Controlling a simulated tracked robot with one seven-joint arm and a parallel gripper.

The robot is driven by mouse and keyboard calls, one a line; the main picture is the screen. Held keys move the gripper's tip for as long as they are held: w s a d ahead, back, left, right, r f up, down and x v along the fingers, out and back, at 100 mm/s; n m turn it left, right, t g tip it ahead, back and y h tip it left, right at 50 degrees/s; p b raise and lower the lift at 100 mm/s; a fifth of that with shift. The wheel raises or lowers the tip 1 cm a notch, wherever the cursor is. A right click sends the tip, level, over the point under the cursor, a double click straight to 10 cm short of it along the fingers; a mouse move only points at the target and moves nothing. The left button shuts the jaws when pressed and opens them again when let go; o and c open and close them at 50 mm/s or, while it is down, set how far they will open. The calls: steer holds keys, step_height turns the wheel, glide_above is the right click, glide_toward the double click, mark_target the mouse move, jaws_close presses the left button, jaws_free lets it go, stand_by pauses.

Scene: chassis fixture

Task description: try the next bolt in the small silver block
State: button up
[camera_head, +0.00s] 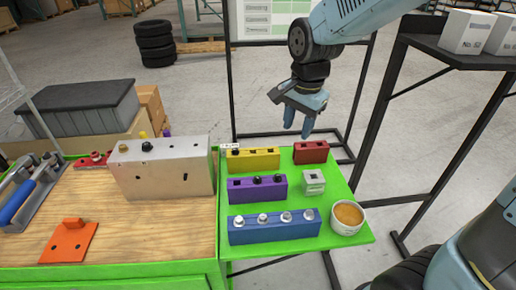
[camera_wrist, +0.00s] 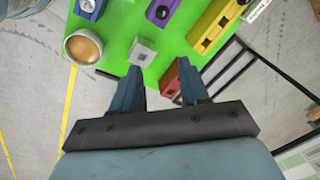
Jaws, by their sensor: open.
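The small silver block (camera_head: 313,188) sits on the green board, with one dark square opening in its top and no bolt showing in it. It also shows in the wrist view (camera_wrist: 136,60), ahead of the fingers. My gripper (camera_head: 298,130) hangs above and behind the board's far edge, open and empty; its fingers also show in the wrist view (camera_wrist: 158,68). A blue block (camera_head: 275,232) holds several silver-headed bolts (camera_head: 262,218). A purple block (camera_head: 258,194) holds dark bolts and has an open hole at its left. A yellow block (camera_head: 253,163) has a black bolt at its left.
A red block (camera_head: 311,156) stands behind the silver block, near my right finger in the wrist view. A white bowl (camera_head: 347,224) with orange inside stands at front right. A large metal block (camera_head: 162,175) stands on the wooden bench at left. A dark shelf frame rises at right.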

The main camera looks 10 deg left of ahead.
mark_target(257, 178)
steer(key=shift+s+a+f+m+g+h, duration=0.2)
steer(key=shift+a+f+m, duration=0.25)
steer(key=shift+a+f, duration=1.55)
steer(key=shift+s+a+f+m+g+h, duration=0.15)
steer(key=shift+a+f+m+g, duration=0.2)
steer(key=shift+a+f, duration=1.6)
steer(key=shift+s+a+f+m+g+h, duration=0.15)
steer(key=shift+a+f+m, duration=0.6)
steer(key=shift+f, duration=2.2)
steer(key=shift+a+f+n, duration=0.2)
steer(key=shift+f+n, duration=0.05)
steer(key=shift+f, duration=0.15)
steer(key=shift+f, duration=0.4)
steer(key=shift+f, duration=0.65)
steer(key=shift+f, duration=0.3)
steer(key=shift+r, duration=0.2)
steer(key=shift+c, duration=0.2)
